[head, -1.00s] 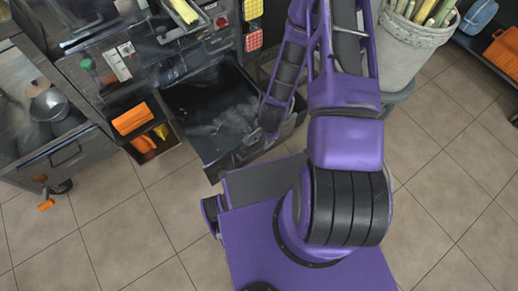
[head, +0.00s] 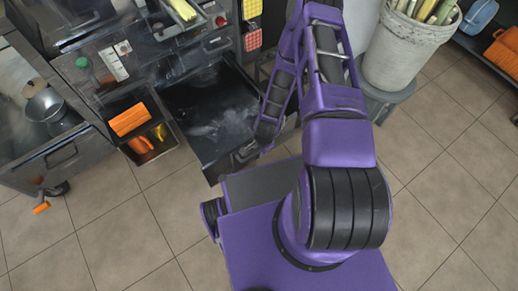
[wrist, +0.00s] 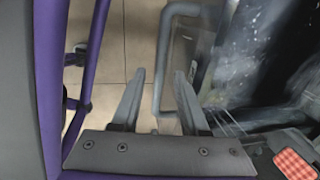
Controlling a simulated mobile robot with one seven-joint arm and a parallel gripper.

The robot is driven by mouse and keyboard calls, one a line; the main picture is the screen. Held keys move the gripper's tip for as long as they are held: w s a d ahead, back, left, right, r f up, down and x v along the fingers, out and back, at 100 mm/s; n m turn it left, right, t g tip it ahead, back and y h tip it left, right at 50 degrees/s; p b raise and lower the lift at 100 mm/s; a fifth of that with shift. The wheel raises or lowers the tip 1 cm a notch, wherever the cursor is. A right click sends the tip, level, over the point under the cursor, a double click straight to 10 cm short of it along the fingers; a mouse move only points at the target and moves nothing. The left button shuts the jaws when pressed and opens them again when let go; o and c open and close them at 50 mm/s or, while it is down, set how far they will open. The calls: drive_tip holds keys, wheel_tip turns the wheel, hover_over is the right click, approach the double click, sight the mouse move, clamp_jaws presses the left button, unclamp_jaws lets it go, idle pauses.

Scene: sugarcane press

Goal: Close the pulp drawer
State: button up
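The pulp drawer (head: 205,110) is a dark, open-topped drawer pulled out from the press, with pale wet-looking smears inside. Its grey handle (head: 246,152) is on the front face, partly hidden by my arm in the head view. In the wrist view the drawer's interior (wrist: 265,65) fills the upper right, and the handle bar (wrist: 163,45) runs down the middle. My gripper (wrist: 160,73) is open, its two fingers apart on either side of the bar's line. I cannot tell whether the fingers touch the handle. No object is held.
A small open bin with orange items (head: 130,119) stands left of the drawer. A steel cart with a bowl (head: 44,104) is at far left. A bucket of cane (head: 408,58) stands on a stool at upper right. Tiled floor is clear at lower left and right.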

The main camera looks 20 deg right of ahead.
clamp_jaws()
idle(1.2)
